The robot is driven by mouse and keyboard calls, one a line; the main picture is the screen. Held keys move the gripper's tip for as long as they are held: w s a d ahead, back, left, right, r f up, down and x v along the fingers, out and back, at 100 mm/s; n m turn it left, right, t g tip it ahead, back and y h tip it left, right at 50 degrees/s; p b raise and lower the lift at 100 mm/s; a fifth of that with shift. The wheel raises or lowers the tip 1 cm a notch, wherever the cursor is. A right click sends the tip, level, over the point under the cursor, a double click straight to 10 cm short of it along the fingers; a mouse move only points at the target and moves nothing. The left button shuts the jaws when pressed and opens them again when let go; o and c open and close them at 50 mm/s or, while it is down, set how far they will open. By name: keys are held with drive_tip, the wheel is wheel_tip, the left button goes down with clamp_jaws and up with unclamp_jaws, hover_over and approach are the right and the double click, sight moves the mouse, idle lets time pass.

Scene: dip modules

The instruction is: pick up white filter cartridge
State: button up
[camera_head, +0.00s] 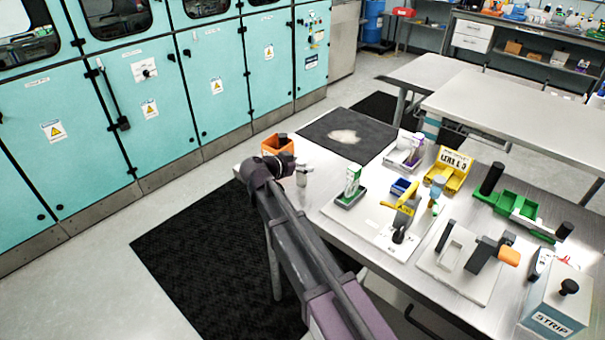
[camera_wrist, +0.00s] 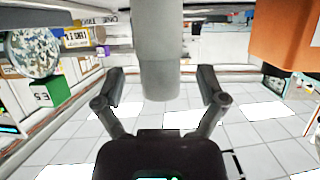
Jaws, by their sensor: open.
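The white filter cartridge (camera_wrist: 160,50) is a pale grey-white cylinder in the middle of the wrist view. Its upper end runs out of the top of that view. My gripper (camera_wrist: 161,84) is open, with one finger on each side of the cartridge and a visible gap on both sides. In the head view my gripper (camera_head: 297,167) is at the near left corner of the steel table, and a small pale cylinder (camera_head: 303,178) that looks like the cartridge shows at its fingers. My gripper partly hides it there.
An orange bin (camera_head: 277,145) stands just behind my gripper and fills the upper right of the wrist view (camera_wrist: 285,35). A green-and-white box (camera_head: 353,180) in a dark holder stands to the right. Fixtures, a yellow bin (camera_head: 448,170) and a STRIP box (camera_head: 555,300) crowd the table's right.

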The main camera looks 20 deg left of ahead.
clamp_jaws()
drive_tip(key=shift+r, duration=0.2)
idle(0.3)
wheel_tip(320, 180, up, 3)
drive_tip(key=p, duration=0.3)
drive_tip(key=s+d+p, duration=0.1)
drive_tip(key=s+d, duration=0.2)
drive_tip(key=s, duration=0.4)
drive_tip(key=s+d+r+p, duration=0.1)
drive_tip(key=s+d, duration=0.3)
drive_tip(key=s, duration=0.3)
drive_tip(key=shift+d+r, duration=0.2)
drive_tip(key=shift+r, duration=0.1)
drive_tip(key=shift+s, duration=0.1)
